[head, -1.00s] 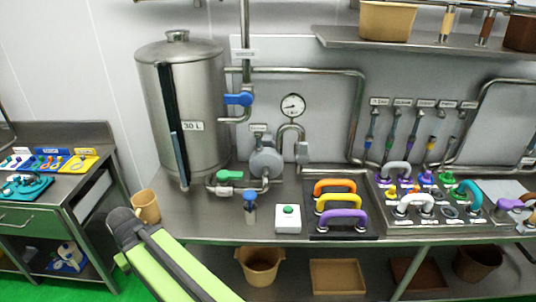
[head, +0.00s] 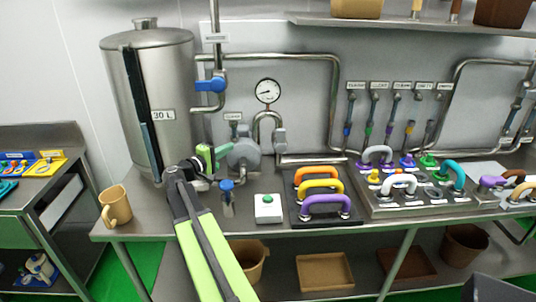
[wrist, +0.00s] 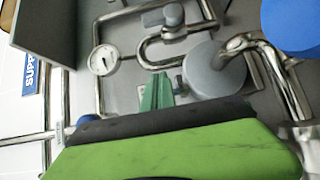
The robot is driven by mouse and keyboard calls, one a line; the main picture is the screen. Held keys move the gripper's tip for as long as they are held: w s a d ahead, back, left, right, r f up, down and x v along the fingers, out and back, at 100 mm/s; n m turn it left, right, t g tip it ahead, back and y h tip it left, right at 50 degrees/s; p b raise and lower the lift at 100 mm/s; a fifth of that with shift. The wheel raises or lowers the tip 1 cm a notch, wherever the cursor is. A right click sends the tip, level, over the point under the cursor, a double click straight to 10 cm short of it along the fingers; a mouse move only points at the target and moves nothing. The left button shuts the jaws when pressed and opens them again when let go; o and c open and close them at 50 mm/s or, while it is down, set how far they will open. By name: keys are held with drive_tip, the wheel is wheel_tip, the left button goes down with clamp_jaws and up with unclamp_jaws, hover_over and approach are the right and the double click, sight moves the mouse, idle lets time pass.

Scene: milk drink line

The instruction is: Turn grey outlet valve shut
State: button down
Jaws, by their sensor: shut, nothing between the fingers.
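The grey outlet valve (head: 280,137) sits on the right leg of the bent pipe beside the pump in the head view. In the wrist view its grey handle (wrist: 172,16) is at the top, past my fingers. The round grey pump (head: 243,155) stands left of the valve; it also shows in the wrist view (wrist: 215,72). My gripper (head: 222,152) is left of the pump, with its green fingertips together and nothing held. In the wrist view the fingers (wrist: 157,84) point toward the bent pipe, apart from the valve handle. The green valve near the tank outlet is largely hidden behind my gripper.
The steel tank (head: 150,90) stands at left, with a blue-handled valve (head: 210,85) on its right. The gauge (head: 268,91) is above the pump. A blue tap (head: 227,187) and a green button box (head: 268,208) stand in front. Colored handles (head: 325,205) fill the bench to the right.

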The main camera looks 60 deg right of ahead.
drive_tip(key=s+d+g, duration=0.1)
drive_tip(key=s+d, duration=0.3)
approach(281, 141)
drive_tip(key=w+d+r, duration=0.2)
drive_tip(key=w+d, duration=0.2)
drive_tip(key=w, duration=0.1)
drive_tip(key=shift+s+d+r+m, duration=0.1)
drive_tip(key=shift+s+d, duration=0.2)
drive_tip(key=shift+s, duration=0.25)
drive_tip(key=shift+s+d+m, duration=0.1)
drive_tip(key=shift+s+d, duration=0.25)
drive_tip(key=shift+s, duration=0.2)
drive_tip(key=shift+s+d+r+m, duration=0.1)
drive_tip(key=shift+s+d, duration=0.2)
drive_tip(key=shift+s, duration=0.25)
